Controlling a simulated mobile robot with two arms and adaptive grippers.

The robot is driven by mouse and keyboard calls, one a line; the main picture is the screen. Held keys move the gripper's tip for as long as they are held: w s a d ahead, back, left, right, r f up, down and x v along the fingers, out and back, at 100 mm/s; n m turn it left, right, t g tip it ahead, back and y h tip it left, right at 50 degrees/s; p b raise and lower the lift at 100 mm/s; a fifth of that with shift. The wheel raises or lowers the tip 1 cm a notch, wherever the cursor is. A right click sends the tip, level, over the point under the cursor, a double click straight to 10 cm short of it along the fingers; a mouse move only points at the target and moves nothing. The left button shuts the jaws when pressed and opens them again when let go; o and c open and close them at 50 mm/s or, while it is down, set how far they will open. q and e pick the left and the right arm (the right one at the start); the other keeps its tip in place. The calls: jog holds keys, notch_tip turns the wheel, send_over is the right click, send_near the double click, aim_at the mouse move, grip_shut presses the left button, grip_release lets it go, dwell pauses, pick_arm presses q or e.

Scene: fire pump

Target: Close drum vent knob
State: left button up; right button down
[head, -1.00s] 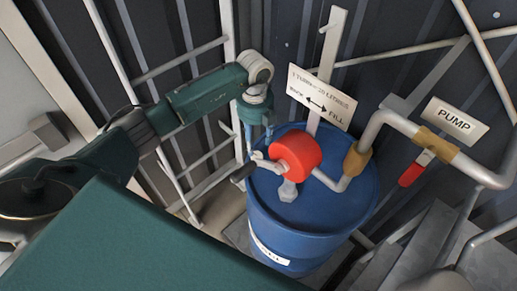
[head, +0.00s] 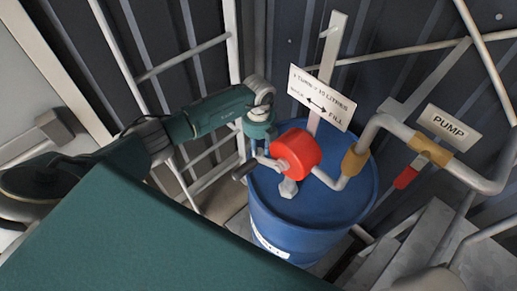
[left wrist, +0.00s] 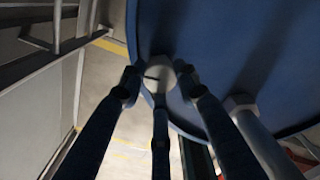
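The blue drum (head: 330,215) stands upright with a red round pump body (head: 296,152) on its top. A grey crank arm with a dark grip (head: 243,171) sticks out left of the pump. My left gripper (head: 258,153) points down at the drum's left rim, by the crank. In the left wrist view my fingers (left wrist: 158,82) are spread around a pale round knob-like piece (left wrist: 158,72) near the drum's edge. I cannot tell if they touch it or whether it is the vent knob; the head view hides it. My right gripper is out of view.
A grey pipe (head: 380,128) with brass-coloured fittings and a red-handled valve (head: 405,177) runs right from the pump. A PUMP sign (head: 452,125) and an arrow sign (head: 320,97) hang behind. A white rail frame (head: 237,60) stands close behind my left arm.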

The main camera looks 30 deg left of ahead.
pick_arm(q)
jog(key=shift+m+b, duration=0.3)
jog(key=shift+b, duration=0.1)
jog(key=shift+c, duration=0.6)
jog(key=shift+w+a+f+m+b, duration=0.1)
jog(key=shift+m+b, duration=0.9)
jog(key=m+b, duration=1.1)
jog(key=shift+m+b, duration=0.35)
jog(key=shift+m, duration=0.05)
jog(key=m+b, duration=0.3)
jog(key=shift+m, duration=0.4)
jog(key=shift+r+m+b, duration=0.2)
jog(key=shift+m+b, duration=0.55)
jog(key=shift+m, duration=0.05)
jog(key=shift+r, duration=0.1)
jog(key=o, duration=1.2)
jog(key=shift+c, duration=0.2)
